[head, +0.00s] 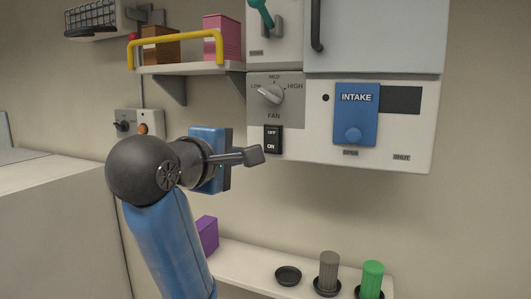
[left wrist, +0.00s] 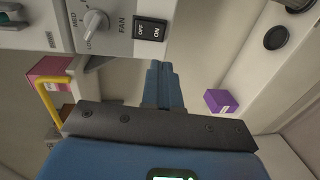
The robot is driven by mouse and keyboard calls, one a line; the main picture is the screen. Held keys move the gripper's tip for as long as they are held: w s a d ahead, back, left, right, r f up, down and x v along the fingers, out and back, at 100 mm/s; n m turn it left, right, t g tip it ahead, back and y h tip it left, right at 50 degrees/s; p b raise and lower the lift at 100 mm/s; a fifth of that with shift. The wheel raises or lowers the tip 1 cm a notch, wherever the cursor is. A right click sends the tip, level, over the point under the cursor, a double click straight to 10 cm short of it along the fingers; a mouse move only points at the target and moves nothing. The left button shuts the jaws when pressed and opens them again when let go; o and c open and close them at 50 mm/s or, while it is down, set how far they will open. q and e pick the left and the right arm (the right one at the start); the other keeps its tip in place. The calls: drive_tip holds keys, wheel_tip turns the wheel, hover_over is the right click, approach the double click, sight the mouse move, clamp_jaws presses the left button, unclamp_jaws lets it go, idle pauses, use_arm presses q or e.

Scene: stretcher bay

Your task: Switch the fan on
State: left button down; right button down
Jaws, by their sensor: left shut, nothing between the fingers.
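The fan panel has a black rocker switch (head: 272,140) marked OFF at the top and ON at the bottom. It also shows in the left wrist view (left wrist: 150,30). Which side is pressed in I cannot tell. Above it is a grey fan knob (head: 270,94) marked LOW, MED and HIGH; it shows in the left wrist view too (left wrist: 95,22). My left gripper (head: 257,156) is shut and empty, its tips just below and left of the switch in the head view. In the left wrist view the shut fingers (left wrist: 161,68) appear apart from the switch.
A blue INTAKE slide (head: 355,115) is right of the switch. A shelf with a yellow rail (head: 175,38) and boxes is upper left. A lower ledge (head: 245,268) holds a purple box (head: 208,235), a grey cylinder (head: 328,270) and a green cylinder (head: 372,278).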

use_arm(q)
drive_tip(key=shift+w+b, duration=0.85)
drive_tip(key=shift+b, duration=0.6)
drive_tip(key=p, duration=0.6)
approach(271, 150)
drive_tip(key=x, duration=0.5)
drive_tip(key=shift+r, duration=0.2)
drive_tip(key=shift+x, duration=1)
drive_tip(key=shift+a+f, duration=0.1)
drive_tip(key=shift+f, duration=0.05)
